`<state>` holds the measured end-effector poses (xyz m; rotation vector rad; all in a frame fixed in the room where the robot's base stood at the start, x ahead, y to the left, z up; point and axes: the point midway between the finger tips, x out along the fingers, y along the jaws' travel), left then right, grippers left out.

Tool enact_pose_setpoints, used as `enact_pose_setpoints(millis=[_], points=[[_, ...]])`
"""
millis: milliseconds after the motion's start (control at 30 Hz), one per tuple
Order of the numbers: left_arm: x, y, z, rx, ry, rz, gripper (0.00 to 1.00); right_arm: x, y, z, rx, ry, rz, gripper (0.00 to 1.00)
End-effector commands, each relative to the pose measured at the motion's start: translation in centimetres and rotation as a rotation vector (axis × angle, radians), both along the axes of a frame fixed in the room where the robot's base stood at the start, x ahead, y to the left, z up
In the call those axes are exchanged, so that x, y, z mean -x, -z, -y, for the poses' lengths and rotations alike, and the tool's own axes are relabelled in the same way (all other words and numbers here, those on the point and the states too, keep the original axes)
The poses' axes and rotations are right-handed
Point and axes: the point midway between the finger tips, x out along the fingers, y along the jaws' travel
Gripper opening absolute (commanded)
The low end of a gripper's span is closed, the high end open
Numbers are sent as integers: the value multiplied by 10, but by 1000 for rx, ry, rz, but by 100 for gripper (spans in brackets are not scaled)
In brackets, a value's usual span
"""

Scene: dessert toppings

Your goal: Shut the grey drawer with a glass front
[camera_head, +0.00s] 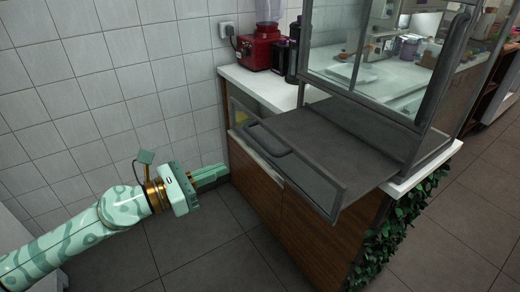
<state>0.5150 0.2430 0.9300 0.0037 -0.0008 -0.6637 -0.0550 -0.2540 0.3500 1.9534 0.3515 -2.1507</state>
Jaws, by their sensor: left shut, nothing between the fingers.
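The grey drawer (335,137) with a glass front (318,184) sticks out of the base of a glass display case, over the counter's front edge. Its front panel carries a dark grey handle (265,138) near the left part. My left gripper (222,172) is shut and empty, with its green fingers pointing right. In the picture it lies to the left of and lower than the drawer handle, near the wooden counter front, apart from the handle. My right gripper is not in view.
The glass display case (408,120) stands on the white counter (262,90) with wooden sides. A red appliance (257,50) stands at the back by the tiled wall. Green leaves (405,215) hang on the counter's right side. The floor in front is clear.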

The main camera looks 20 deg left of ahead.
Motion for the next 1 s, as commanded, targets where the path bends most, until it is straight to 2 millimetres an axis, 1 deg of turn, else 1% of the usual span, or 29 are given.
enact_pose_setpoints(millis=[33,233,400,500,700,1000], points=[[-7,-7,5,-2,-1,9,0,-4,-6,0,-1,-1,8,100],[-42,-8,32,3,-1,8,0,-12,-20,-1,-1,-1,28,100],[-68,-4,53,2,-1,5,0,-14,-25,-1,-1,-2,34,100],[-80,-2,62,1,0,3,0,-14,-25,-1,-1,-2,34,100],[-92,0,72,1,0,-1,0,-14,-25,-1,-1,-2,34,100],[-94,0,73,0,-1,0,0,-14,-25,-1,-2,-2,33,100]])
